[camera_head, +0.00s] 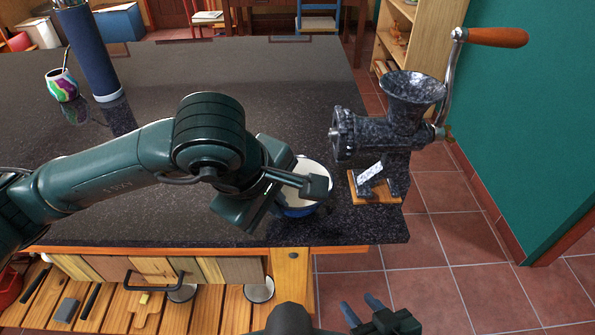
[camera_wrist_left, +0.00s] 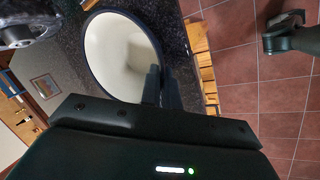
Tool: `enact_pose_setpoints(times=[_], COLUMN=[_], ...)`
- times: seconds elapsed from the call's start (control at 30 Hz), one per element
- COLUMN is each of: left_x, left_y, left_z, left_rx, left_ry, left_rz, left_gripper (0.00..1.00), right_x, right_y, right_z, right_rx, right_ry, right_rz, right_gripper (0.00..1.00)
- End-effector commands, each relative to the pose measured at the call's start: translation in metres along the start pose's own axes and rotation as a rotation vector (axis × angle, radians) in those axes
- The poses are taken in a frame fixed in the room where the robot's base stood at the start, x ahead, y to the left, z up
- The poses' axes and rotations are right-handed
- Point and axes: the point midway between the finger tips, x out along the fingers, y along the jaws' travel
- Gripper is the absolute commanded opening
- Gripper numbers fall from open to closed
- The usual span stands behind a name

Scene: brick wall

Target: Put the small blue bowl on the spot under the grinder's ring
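The small blue bowl (camera_head: 293,211), white inside, is near the table's front edge, left of the grinder. In the left wrist view the bowl (camera_wrist_left: 115,55) shows its white inside and dark rim. My left gripper (camera_head: 316,186) reaches over it; in the wrist view its fingers (camera_wrist_left: 160,86) are close together with the bowl's rim between them. Whether the bowl touches the table is hidden. The dark speckled grinder (camera_head: 392,130) stands on a wooden base; its ring (camera_head: 339,136) faces left, with table below it. My right gripper (camera_head: 364,309) is low in front of the table, empty, fingers apart.
The dark table (camera_head: 240,75) is mostly clear. A blue bottle (camera_head: 90,50) and a colourful cup (camera_head: 62,86) stand at the back left. The grinder's crank (camera_head: 453,75) sticks up right. Wooden slats with utensils (camera_head: 150,300) lie below the front edge.

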Motion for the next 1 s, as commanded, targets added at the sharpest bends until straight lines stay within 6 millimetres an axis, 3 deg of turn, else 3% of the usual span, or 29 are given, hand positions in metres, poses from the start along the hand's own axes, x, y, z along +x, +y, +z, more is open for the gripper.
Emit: enact_pose_setpoints(times=[0.47, 0.6, 0.97, 1.0], left_x=[0.024, 0.036, 0.042, 0.041], left_y=[0.056, 0.047, 0.044, 0.045], left_z=[0.001, 0.000, 0.000, 0.000], left_rx=[-0.002, 0.000, 0.000, 0.000], left_ry=[-0.001, -0.001, 0.000, 0.000], left_rz=[-0.001, -0.001, 0.001, 0.000], left_gripper=[0.00, 0.00, 0.00, 0.05], right_x=[-0.006, -0.007, -0.003, -0.004], right_y=[0.000, 0.000, 0.000, 0.000], right_z=[-0.008, -0.009, -0.003, -0.004], right_rx=[-0.026, -0.035, -0.028, -0.025], right_ry=[-0.009, -0.012, -0.010, -0.010], right_rz=[0.006, 0.008, 0.005, 0.004], right_gripper=[0.38, 0.38, 0.38, 0.38])
